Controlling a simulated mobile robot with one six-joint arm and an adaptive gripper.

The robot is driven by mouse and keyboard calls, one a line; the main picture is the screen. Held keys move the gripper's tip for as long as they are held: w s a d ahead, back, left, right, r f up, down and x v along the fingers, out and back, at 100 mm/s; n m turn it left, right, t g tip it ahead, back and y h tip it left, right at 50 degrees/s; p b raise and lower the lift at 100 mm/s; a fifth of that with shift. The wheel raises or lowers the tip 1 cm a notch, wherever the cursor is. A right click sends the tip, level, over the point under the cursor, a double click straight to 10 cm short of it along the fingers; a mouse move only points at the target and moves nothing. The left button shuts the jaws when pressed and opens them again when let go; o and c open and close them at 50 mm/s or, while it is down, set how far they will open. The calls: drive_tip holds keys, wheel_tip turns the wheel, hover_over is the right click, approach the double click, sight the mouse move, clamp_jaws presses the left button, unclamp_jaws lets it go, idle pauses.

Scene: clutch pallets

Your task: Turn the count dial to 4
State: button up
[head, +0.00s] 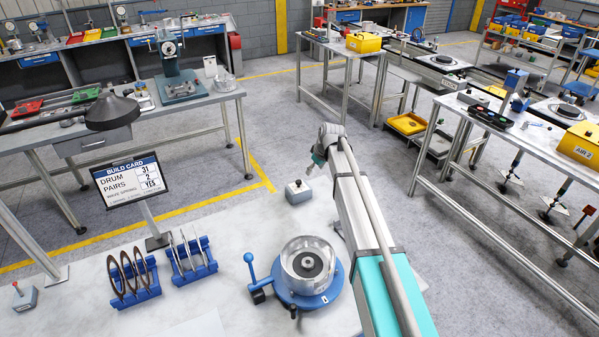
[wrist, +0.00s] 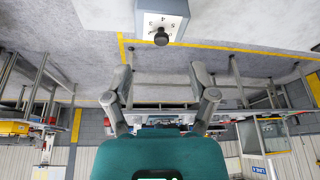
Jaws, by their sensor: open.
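The count dial (wrist: 161,37) is a dark round knob on a small light box with numerals, 4 and 5 among them, at the top of the wrist view. The pointer's setting is too small to read. A small grey box (head: 298,193) with a knob, which looks like the same dial, stands on the light surface in the head view. My gripper (wrist: 161,78) is open and empty, its two fingers spread apart, and the dial is beyond the fingertips. In the head view my gripper (head: 315,163) is above and behind that box, not touching it.
A clutch drum (head: 307,266) sits on a blue fixture with a blue-knobbed lever. Two blue racks (head: 135,280) of discs and plates stand left, by a build card (head: 129,179) reading drum 31, pairs 2. A red-knobbed box (head: 24,296) is at far left.

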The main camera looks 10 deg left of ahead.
sight(299, 181)
drive_tip(key=w+a, duration=0.1)
drive_tip(key=w+a+r, duration=0.1)
drive_tip(key=shift+w+a+r+n+p, duration=0.2)
drive_tip(key=shift+w+r+n+p, duration=0.1)
drive_tip(key=shift+n, duration=0.1)
drive_tip(key=shift+f, duration=0.15)
drive_tip(key=b+x, duration=1.2)
drive_tip(key=x, duration=0.1)
drive_tip(key=shift+w+a+f+b, duration=0.2)
drive_tip(key=shift+a+b, duration=0.05)
drive_tip(key=shift+b, duration=0.15)
idle(0.3)
idle(0.3)
drive_tip(key=shift+d, duration=0.1)
clamp_jaws()
